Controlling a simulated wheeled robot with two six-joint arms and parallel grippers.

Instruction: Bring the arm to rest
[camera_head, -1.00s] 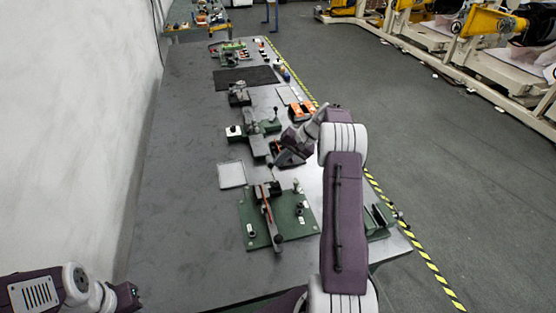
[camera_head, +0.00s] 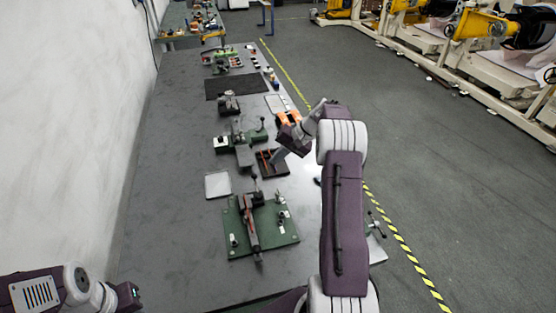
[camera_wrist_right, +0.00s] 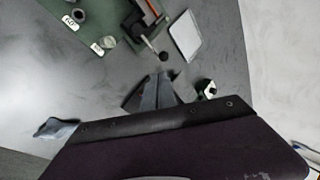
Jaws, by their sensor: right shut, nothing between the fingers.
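My right arm reaches forward over the bench in the head view. Its gripper (camera_head: 278,156) is near a dark tray with orange-red parts (camera_head: 272,166), and its fingertips are hard to make out there. In the right wrist view the gripper (camera_wrist_right: 155,90) has its grey fingers together with nothing between them, over the grey bench top. My left arm shows at the lower left of the head view, with no fingers visible.
On the bench (camera_head: 165,215) are a green fixture board with a red-handled clamp (camera_head: 235,238), a pale flat plate (camera_head: 217,184), a green-and-grey vise-like device (camera_head: 244,155) and a black mat (camera_head: 237,84). The bench's left strip is bare. A white wall (camera_head: 70,130) stands at left.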

